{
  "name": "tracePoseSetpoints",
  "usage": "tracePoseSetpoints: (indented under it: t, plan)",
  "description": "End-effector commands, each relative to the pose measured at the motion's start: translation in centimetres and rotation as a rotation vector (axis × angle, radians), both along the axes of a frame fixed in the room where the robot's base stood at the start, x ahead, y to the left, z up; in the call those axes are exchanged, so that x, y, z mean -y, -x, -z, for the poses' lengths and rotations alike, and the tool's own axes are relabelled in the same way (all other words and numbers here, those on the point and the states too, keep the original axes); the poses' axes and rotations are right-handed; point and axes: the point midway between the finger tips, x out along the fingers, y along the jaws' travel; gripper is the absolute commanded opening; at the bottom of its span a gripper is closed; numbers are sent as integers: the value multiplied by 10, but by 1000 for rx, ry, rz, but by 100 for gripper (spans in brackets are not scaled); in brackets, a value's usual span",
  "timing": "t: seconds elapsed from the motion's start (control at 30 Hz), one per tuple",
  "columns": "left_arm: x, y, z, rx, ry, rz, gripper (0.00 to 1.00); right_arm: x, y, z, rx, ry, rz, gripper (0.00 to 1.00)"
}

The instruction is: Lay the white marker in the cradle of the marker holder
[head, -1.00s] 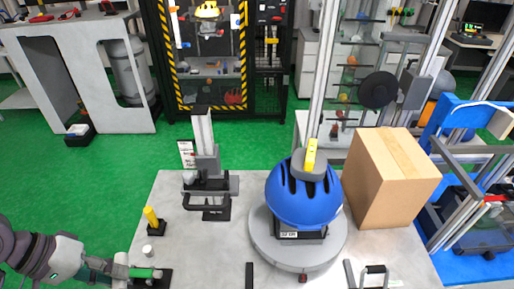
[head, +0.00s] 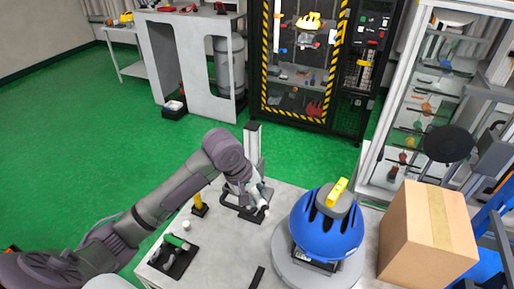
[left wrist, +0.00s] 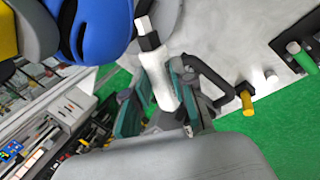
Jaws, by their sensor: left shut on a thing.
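My left gripper (head: 256,192) is shut on the white marker (left wrist: 157,78), which has a black band near its white end. In the left wrist view the marker sticks out between the fingers, with its far end near the blue helmet. A bent black bar (left wrist: 208,76) is close beside the gripper in the left wrist view. I cannot tell if the marker touches the holder.
A blue helmet (head: 312,237) sits on a round grey plate (head: 290,268) to the right, beside a cardboard box (head: 425,235). A yellow post (head: 198,201), a small white cylinder (head: 186,225) and a black tray (head: 163,266) with a green item (head: 176,241) are on the left.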

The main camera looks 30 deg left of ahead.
Motion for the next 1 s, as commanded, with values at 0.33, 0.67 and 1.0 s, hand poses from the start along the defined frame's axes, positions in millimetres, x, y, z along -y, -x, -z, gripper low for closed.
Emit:
tracePoseSetpoints:
  t: [0.33, 0.67, 1.0]
  plan:
    - [-40, -67, -35, -157, -51, -648, 0, -18, -1, -68, 3, -23, -6, 40]
    - [-45, -72, -21, -176, -50, -709, 0, 5, 0, -69, 0, 6, 1, 40]
    - [-44, -71, 12, -176, -49, -706, 0, -17, 1, -67, -1, -19, 1, 40]
